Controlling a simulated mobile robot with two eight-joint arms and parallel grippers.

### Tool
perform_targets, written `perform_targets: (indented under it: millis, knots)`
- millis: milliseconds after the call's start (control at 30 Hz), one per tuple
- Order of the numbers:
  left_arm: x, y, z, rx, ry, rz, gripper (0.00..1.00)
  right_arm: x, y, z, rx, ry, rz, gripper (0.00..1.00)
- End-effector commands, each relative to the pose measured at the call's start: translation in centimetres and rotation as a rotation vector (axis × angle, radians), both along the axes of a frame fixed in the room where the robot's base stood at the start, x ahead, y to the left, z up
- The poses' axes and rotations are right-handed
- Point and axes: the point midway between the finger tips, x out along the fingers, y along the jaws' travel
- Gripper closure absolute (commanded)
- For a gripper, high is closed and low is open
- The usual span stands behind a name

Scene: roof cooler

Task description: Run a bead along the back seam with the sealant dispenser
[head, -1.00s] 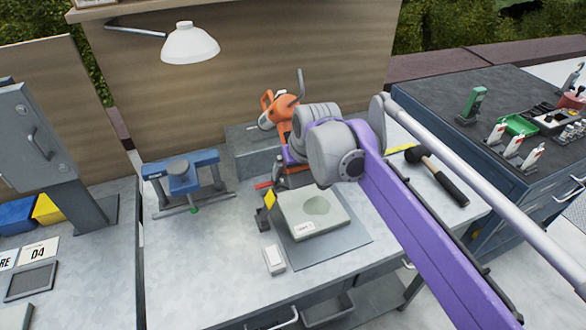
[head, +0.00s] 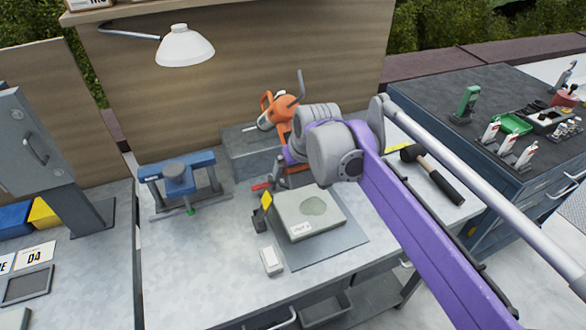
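An orange tool with a grey rod, which looks like the sealant dispenser (head: 281,107), is tilted above the right end of a grey box (head: 250,152) at the back of the bench. My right arm reaches in from the right, and its grey wrist stands just in front of the tool. The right gripper's fingers are hidden behind the wrist, so its grip on the tool cannot be made out. No bead or back seam can be made out. My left gripper is not in view.
A pale block with a grey patch (head: 306,214) lies on a grey mat (head: 328,246). A blue clamp stand (head: 180,177) is left of it, a black mallet (head: 432,174) right. A lamp (head: 185,46) hangs at the back. The bench front is mostly clear.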

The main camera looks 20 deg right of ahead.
Motion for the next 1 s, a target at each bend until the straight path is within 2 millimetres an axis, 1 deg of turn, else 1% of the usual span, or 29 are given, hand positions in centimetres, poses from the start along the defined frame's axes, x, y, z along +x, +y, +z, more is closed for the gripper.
perform_targets:
  millis: [467,1000]
  knots:
    - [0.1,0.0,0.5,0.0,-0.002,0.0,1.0,0.1,-1.0,0.2,0.0,-0.002,-0.001,1.0]
    - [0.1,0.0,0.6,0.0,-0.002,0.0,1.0,0.1,-1.1,0.1,0.001,-0.002,-0.001,1.0]
